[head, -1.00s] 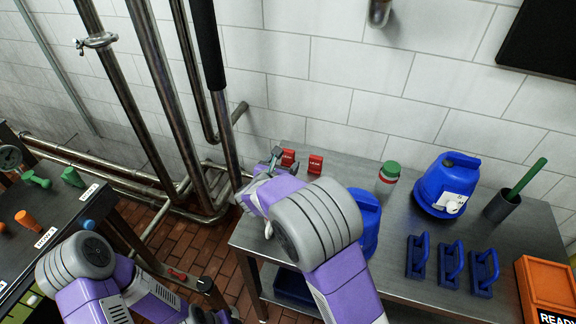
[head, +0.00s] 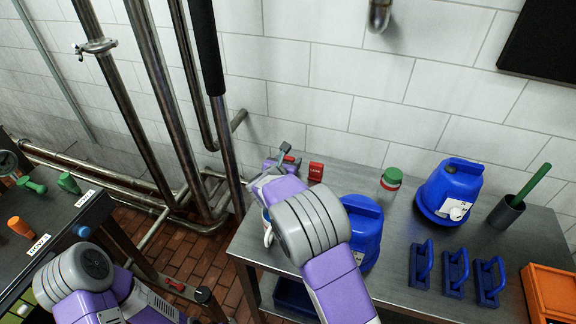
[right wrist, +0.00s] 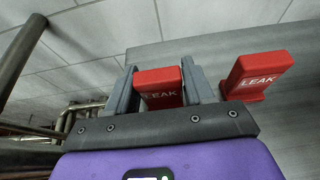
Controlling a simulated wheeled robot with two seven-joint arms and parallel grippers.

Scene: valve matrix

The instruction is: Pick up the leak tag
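Two red tags marked LEAK stand on the metal table. In the right wrist view, one leak tag (right wrist: 160,90) is between the two fingers of my right gripper (right wrist: 160,85). The fingers stand apart, one at each side of it, with little or no gap showing. Its lower part is hidden by the gripper body. A second leak tag (right wrist: 258,75) stands free to the right; the head view shows it too (head: 316,172). In the head view my right gripper (head: 281,160) is at the table's back left, over the first tag. My left gripper is out of view.
Pipes (head: 150,100) run left of the table. The tiled wall (head: 330,90) is close behind.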

